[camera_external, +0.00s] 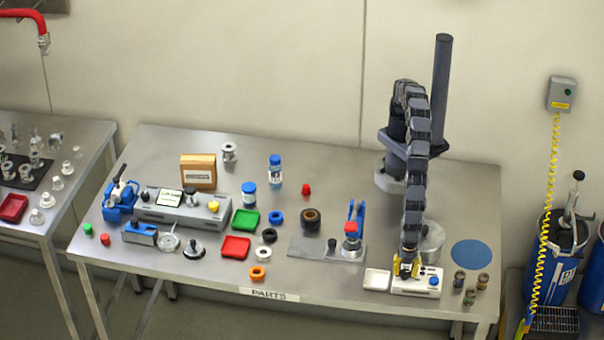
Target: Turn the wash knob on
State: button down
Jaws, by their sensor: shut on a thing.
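A small white control box (417,291) stands near the table's front edge, right of centre. A blue knob (434,281) shows on its right part. My gripper (406,272) points down over the left part of the box, with yellow around its fingers. It is shut on what seems to be another knob there, which the fingers mostly hide. Labels on the box are too small to read, so I cannot tell which knob is the wash knob or how it is turned.
A white tray (377,279) sits close left of the box. A metal plate with a blue stand (355,222) is further left. A grey device (180,210) is far left.

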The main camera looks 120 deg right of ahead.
aim_at(405, 271)
jog(key=shift+d+f+m, duration=0.1)
jog(key=shift+m, duration=1.1)
jog(key=c, duration=0.7)
grip_release()
notch_tip(405, 271, up, 12)
